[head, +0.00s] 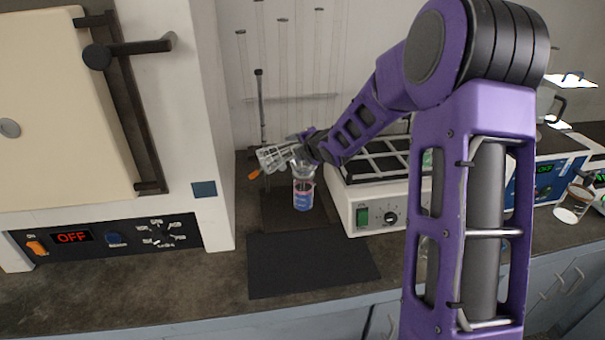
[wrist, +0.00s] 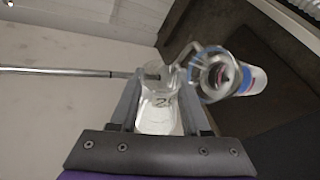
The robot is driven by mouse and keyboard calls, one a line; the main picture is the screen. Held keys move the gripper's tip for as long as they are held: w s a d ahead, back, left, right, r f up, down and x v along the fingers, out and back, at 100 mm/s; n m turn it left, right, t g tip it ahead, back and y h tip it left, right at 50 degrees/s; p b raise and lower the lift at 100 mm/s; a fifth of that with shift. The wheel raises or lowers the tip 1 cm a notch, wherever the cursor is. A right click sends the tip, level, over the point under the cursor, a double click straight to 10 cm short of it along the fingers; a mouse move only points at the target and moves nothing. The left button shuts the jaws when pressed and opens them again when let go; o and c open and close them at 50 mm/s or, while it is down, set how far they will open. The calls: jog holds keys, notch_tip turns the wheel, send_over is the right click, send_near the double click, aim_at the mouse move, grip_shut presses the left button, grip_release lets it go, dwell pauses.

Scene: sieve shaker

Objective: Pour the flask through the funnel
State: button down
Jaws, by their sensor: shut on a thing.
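My gripper (head: 280,156) is shut on a clear glass flask, which shows between the fingers in the wrist view (wrist: 158,108) with dark markings on its side. The flask appears tilted in the head view (head: 272,158). Just below and to the right of it stands an upright bottle (head: 303,197) with a blue label; it also shows in the wrist view (wrist: 252,80). A clear glass funnel (head: 303,172) sits over the bottle's top, and its round opening shows in the wrist view (wrist: 216,74). I cannot tell whether the flask touches the funnel or whether liquid flows.
A thin metal stand rod (head: 261,110) rises behind the gripper. A white device with a black rack (head: 372,205) stands close to the bottle's right, and a large oven (head: 215,130) stands at left. A dark mat (head: 312,265) lies clear in front.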

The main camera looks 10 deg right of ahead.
jog(key=shift+r, duration=0.1)
jog(key=shift+f+b, duration=0.3)
jog(key=shift+b, duration=0.75)
jog(key=r+n+h+b, duration=0.1)
jog(key=b, duration=0.2)
jog(key=shift+a, duration=0.15)
jog(key=shift+n+h+b, duration=0.4)
jog(key=shift+h+b, duration=0.1)
jog(key=shift+b, duration=0.5)
jog(key=shift+a+r, duration=0.1)
jog(key=shift+r, duration=0.15)
jog(key=shift+n+h, duration=0.3)
jog(key=shift+a+r+n+h, duration=0.15)
jog(key=shift+r+n+h, duration=0.1)
jog(key=shift+r, duration=0.35)
jog(key=shift+a+r+n+h, duration=0.15)
jog(key=shift+r+n+h, duration=0.1)
jog(key=shift+r, duration=0.3)
jog(key=shift+a+f, duration=0.15)
jog(key=shift+f, duration=0.15)
